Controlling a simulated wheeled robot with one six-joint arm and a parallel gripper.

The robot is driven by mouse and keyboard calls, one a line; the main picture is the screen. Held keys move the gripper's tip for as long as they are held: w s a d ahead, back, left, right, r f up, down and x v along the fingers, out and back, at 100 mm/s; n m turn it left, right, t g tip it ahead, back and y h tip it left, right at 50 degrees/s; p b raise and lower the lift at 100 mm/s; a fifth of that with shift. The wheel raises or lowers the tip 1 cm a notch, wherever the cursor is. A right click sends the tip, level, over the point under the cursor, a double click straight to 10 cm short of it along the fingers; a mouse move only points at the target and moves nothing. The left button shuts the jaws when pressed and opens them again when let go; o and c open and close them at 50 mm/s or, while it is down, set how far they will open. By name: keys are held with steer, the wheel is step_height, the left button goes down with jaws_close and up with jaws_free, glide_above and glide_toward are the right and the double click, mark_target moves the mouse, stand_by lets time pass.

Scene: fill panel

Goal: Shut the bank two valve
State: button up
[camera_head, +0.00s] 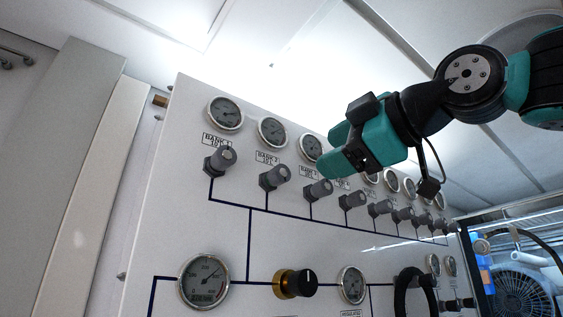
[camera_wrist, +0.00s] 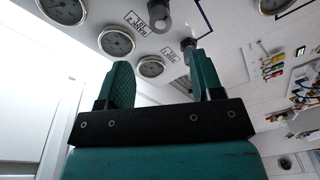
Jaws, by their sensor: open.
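The bank two valve (camera_head: 274,177) is a grey knob on the white panel in the head view. It sits below the "BANK 2" label (camera_head: 268,158) and a round gauge (camera_head: 272,131), second from the left in the upper row. My gripper (camera_head: 332,150) is open and empty, above and to the right of that knob, apart from it and in front of the bank 3 gauge area. In the wrist view, my gripper's green fingers (camera_wrist: 160,70) are spread with nothing between them.
The bank one valve (camera_head: 220,159) is left of bank two, and the bank three valve (camera_head: 318,190) is right. More knobs and gauges continue rightward. A black-and-brass knob (camera_head: 295,283) and large gauge (camera_head: 203,281) sit lower. A fan unit (camera_head: 520,290) stands at right.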

mark_target(285, 173)
steer(key=p+x, duration=0.5)
steer(key=x, duration=0.6)
steer(key=shift+w+a+r, duration=0.1)
steer(key=shift+w+a, duration=0.05)
steer(key=shift+w+a+p, duration=0.3)
steer(key=shift+w, duration=0.05)
steer(key=c, duration=0.9)
